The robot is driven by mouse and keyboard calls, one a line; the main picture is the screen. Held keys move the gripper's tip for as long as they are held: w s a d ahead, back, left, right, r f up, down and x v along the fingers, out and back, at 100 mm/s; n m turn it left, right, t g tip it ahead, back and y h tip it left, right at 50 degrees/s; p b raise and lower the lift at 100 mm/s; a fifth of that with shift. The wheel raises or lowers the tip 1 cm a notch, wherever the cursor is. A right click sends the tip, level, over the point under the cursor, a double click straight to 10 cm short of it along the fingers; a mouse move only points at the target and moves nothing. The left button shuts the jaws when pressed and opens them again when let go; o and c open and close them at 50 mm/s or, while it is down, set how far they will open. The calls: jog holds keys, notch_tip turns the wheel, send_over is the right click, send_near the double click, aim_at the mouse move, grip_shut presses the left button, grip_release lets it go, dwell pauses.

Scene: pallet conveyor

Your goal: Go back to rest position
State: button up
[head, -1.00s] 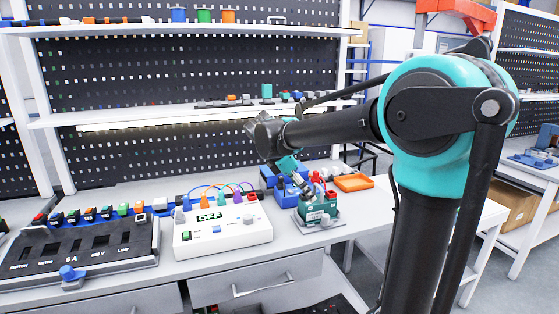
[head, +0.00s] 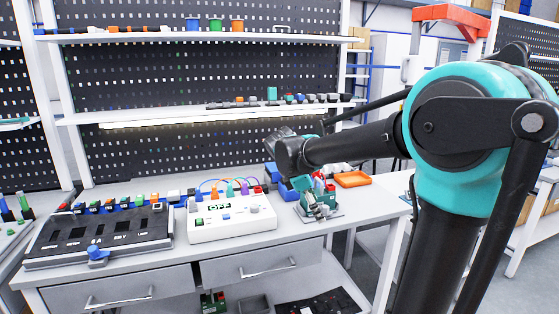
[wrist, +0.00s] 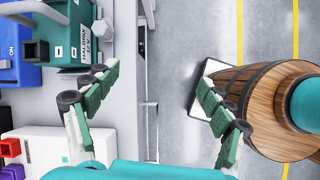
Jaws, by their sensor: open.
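My gripper (wrist: 158,90) is open and empty in the wrist view, its two green-padded fingers spread wide. It hangs over the front edge of the workbench (head: 160,272), with bench on the left and floor on the right between and beyond the fingers. In the head view my arm reaches left over the bench, and the gripper is small and partly hidden near the green device (head: 318,209). The green device with its dark terminal block also shows in the wrist view (wrist: 70,35), left of the left finger and apart from it.
A white box with a display (head: 232,222) and a black panel (head: 98,235) stand on the bench. An orange tray (head: 353,180) lies at its right. Shelves (head: 200,112) rise behind. A wooden barrel-like object (wrist: 262,100) is close to the right finger.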

jog(key=s+d+f+m+t+y, duration=0.1)
jog(key=s+d+f+m, duration=0.3)
jog(key=s+f+m, duration=0.5)
jog(key=s+d+f+m+t+y, duration=0.1)
jog(key=s+d+f+m+y, duration=0.2)
jog(key=s+f+m, duration=0.6)
jog(key=shift+d+f+m+y, duration=0.25)
jog(key=shift+d+m+y, duration=0.1)
jog(key=shift+m+y, duration=0.2)
jog(key=shift+d, duration=0.1)
jog(key=shift+d, duration=0.1)
